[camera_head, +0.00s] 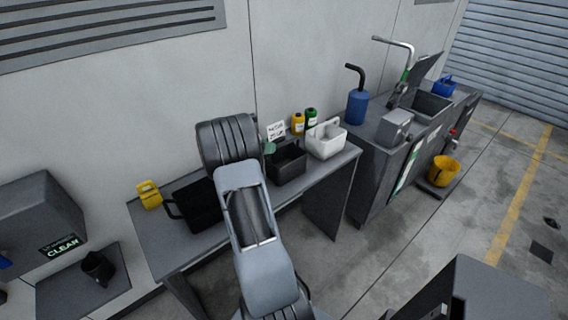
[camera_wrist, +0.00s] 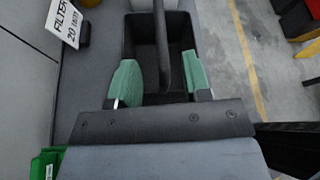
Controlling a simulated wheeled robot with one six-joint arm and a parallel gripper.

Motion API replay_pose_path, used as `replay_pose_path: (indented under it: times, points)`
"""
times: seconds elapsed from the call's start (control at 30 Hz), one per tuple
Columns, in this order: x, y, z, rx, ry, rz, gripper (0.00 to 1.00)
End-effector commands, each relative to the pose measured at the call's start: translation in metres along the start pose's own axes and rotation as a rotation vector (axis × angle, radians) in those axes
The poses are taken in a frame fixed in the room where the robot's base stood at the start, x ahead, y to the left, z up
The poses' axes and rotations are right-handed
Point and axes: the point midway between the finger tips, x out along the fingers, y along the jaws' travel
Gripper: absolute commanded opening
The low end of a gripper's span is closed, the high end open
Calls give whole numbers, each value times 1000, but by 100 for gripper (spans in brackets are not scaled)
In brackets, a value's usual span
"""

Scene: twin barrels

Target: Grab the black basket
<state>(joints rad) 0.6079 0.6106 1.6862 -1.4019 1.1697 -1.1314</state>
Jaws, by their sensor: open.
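A black basket (camera_head: 287,163) with an open top stands on the grey workbench, just beyond my arm in the head view. In the wrist view the black basket (camera_wrist: 136,38) fills the space ahead, and its dark handle (camera_wrist: 162,45) runs upright through the picture. My gripper (camera_wrist: 159,63) is open, with one green fingertip on each side of the handle and over the basket's opening. I cannot tell whether either finger touches the basket. In the head view, my arm hides most of my gripper; a bit of green (camera_head: 269,148) shows beside the basket.
A white basket (camera_head: 327,140) stands right of the black one. Yellow and green bottles (camera_head: 304,121) and a filter sign (camera_head: 276,130) stand behind.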

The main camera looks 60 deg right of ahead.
Motion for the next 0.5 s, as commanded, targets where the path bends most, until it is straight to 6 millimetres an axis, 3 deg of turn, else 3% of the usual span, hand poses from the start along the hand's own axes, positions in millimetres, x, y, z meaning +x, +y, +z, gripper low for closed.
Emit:
replay_pose_path:
  times: [0.33, 0.5]
  points:
    - [42, -2, -1, 0, 1, -3, 44]
    - [49, -2, -2, 0, 1, 0, 44]
